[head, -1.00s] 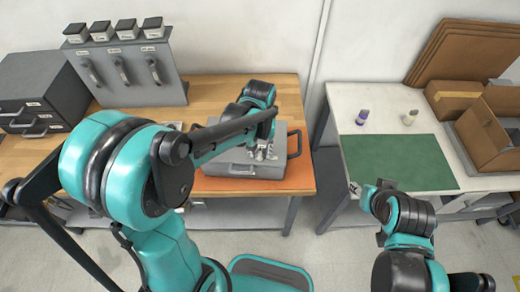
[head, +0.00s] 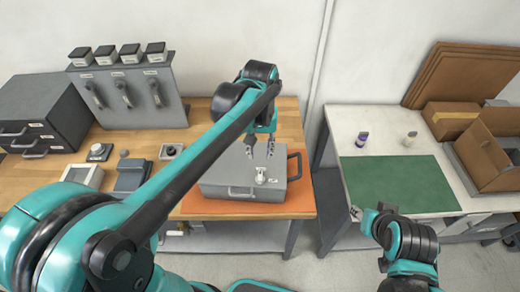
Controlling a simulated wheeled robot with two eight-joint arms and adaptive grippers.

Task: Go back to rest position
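My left gripper (head: 261,149) hangs over the grey case on the orange mat, fingers pointing down. Its two fingers are apart with nothing between them. A small whitish metal fitting (head: 261,175) sits on top of the grey case (head: 225,180), just below the fingers and apart from them. The case has a handle on its front and a dark one at its right. My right gripper (head: 357,213) shows only in small part near the front left corner of the right table, beside the green mat; its fingers are too small to judge.
The wooden bench (head: 203,112) bears an orange mat (head: 300,202), a grey panel with handles (head: 128,97), dark drawers (head: 40,115) and several small parts. The white table holds a green mat (head: 400,184), two small bottles and cardboard boxes (head: 490,150). A gap separates the tables.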

